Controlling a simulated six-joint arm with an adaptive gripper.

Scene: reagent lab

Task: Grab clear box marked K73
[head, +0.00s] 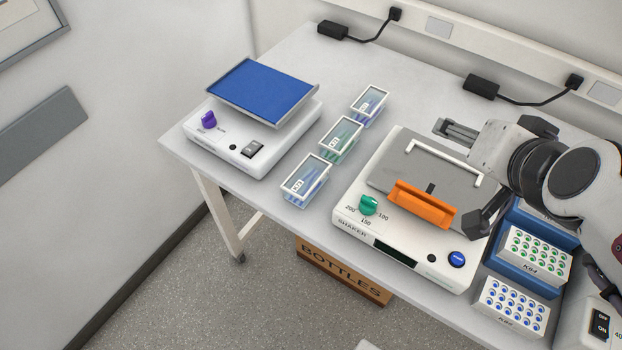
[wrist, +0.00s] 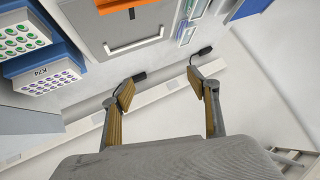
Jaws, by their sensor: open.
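Three clear boxes stand in a slanting row on the bench in the head view: a near one with blue contents (head: 306,180), a middle one with green contents (head: 341,139) and a far one with bluish-purple contents (head: 370,104). Each has a small white label, too small to read surely, so I cannot tell which is K73. My gripper (head: 455,180) is open and empty, above the shaker and to the right of the boxes. In the wrist view my gripper (wrist: 160,90) has its fingers wide apart, and part of a clear box (wrist: 187,35) shows near the top.
The white shaker (head: 400,235) with an orange clamp (head: 422,204) lies between my gripper and the boxes. A blue-topped device (head: 262,92) stands left of them. Vial racks (head: 515,305) sit at the right.

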